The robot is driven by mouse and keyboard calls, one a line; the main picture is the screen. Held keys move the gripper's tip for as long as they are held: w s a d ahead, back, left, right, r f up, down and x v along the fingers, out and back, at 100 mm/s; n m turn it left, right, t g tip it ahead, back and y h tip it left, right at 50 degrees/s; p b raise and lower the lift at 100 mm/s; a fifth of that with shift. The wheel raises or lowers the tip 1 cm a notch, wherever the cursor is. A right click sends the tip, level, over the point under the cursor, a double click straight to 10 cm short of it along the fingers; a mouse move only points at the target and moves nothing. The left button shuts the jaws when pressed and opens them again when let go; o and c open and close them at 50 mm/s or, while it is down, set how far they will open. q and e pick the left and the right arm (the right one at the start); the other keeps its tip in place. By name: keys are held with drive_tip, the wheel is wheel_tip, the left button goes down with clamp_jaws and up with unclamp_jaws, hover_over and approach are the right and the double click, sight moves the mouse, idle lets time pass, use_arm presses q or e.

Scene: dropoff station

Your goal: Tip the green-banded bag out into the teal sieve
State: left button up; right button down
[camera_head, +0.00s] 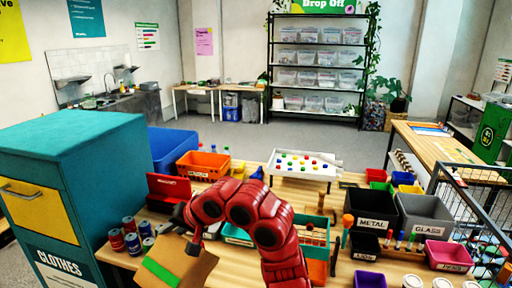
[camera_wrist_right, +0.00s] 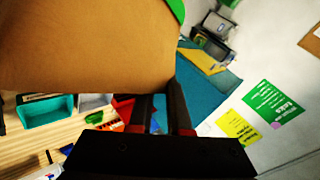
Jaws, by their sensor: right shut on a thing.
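My right gripper (camera_head: 196,238) is shut on the brown bag (camera_head: 170,268) with the green band, holding it tilted above the table's near edge, left of my arm. In the right wrist view the bag (camera_wrist_right: 90,45) fills the upper left, and the gripper's dark fingers (camera_wrist_right: 160,112) reach up to its lower edge. The bag's mouth and contents cannot be made out. A teal container (camera_head: 236,237), which may be the sieve, is mostly hidden behind my red right arm. A teal container also shows in the wrist view (camera_wrist_right: 45,112). My left gripper is not in view.
Several cans (camera_head: 131,243) stand left of the bag, beside the teal clothes cabinet (camera_head: 75,150). An orange basket (camera_head: 203,165) and a white tray (camera_head: 304,165) are farther back. Metal (camera_head: 371,211) and glass (camera_head: 425,214) bins stand at the right.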

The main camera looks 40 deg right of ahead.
drive_tip(key=s+d+r+n+t+h+p, duration=0.2)
drive_tip(key=s+d+r+n, duration=0.2)
drive_tip(key=d+r, duration=0.5)
drive_tip(key=s+d+r+n+t+h+p, duration=0.2)
drive_tip(key=s+d+r+n, duration=0.2)
drive_tip(key=d+r, duration=0.6)
drive_tip(key=shift+d+r+n+p, duration=0.25)
drive_tip(key=shift+d+n+p, duration=0.05)
drive_tip(key=shift+d, duration=0.45)
